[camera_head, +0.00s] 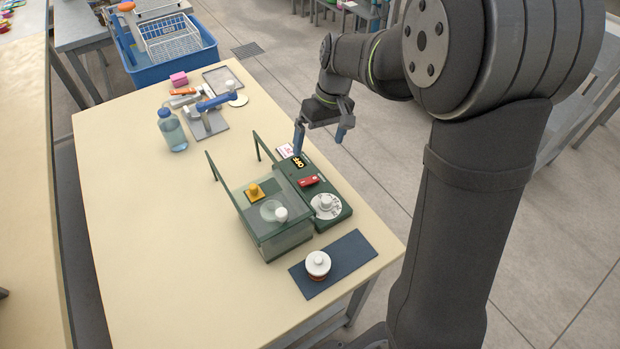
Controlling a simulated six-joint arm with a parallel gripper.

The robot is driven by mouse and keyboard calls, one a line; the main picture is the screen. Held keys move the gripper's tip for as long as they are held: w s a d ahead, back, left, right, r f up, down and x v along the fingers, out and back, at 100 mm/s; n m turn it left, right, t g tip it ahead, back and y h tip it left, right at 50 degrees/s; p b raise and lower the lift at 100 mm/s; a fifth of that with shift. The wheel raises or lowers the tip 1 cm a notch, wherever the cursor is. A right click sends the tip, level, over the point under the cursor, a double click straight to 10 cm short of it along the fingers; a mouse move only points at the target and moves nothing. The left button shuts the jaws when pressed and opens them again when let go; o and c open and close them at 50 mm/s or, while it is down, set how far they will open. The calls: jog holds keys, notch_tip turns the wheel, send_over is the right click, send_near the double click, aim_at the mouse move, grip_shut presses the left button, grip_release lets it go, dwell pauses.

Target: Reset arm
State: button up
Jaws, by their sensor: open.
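My gripper (323,138) hangs at the right edge of the cream table (130,240), above and beyond the far end of a dark green device. Its two blue-tipped fingers are apart, with nothing seen between them. My arm comes in from the right. The green device (334,213) has a dial (325,205), a red switch (308,181) and an "OFF" label (298,162). Attached or close on its left is a clear-walled box (289,244) with a green frame, holding a yellow knobbed piece (254,190) and a white-knobbed round piece (280,214).
A white-lidded jar (318,264) stands on a dark mat (350,255) at the near right. A bottle (172,131), a blue tool (215,102), a pink block (179,79) and a tray (213,75) are farther back. A blue crate (160,70) stands beyond. The table's left front is clear.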

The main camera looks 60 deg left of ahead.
jog(key=v, duration=0.6)
jog(key=shift+r, duration=0.2)
jog(key=shift+w+r, duration=0.1)
